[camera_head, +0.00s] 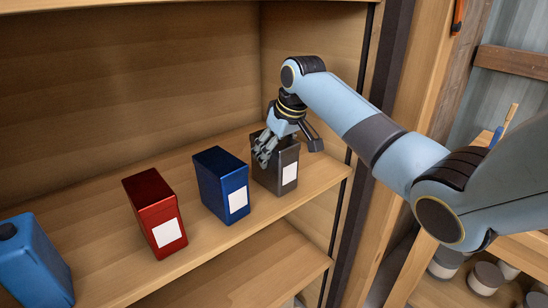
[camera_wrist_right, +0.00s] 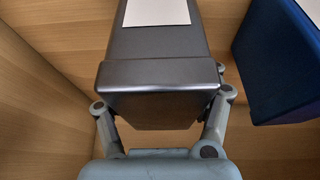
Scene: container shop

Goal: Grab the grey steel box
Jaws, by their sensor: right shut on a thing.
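The grey steel box (camera_head: 286,180) stands upright on the wooden shelf, at the right end of the row, with a white label on its front. My right gripper (camera_head: 270,150) reaches it from above and is shut on it. In the right wrist view the grey box (camera_wrist_right: 160,75) fills the middle, with the fingers of my right gripper (camera_wrist_right: 162,115) on both of its sides. The box appears to rest on the shelf; its underside is hidden. My left gripper is in neither view.
A blue box (camera_head: 222,185) stands close to the left of the grey box. A red box (camera_head: 155,212) and a light blue canister (camera_head: 35,262) stand farther left. The shelf's side panel and a dark upright (camera_head: 345,160) are close on the right. The shelf (camera_head: 100,240) has free room between boxes.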

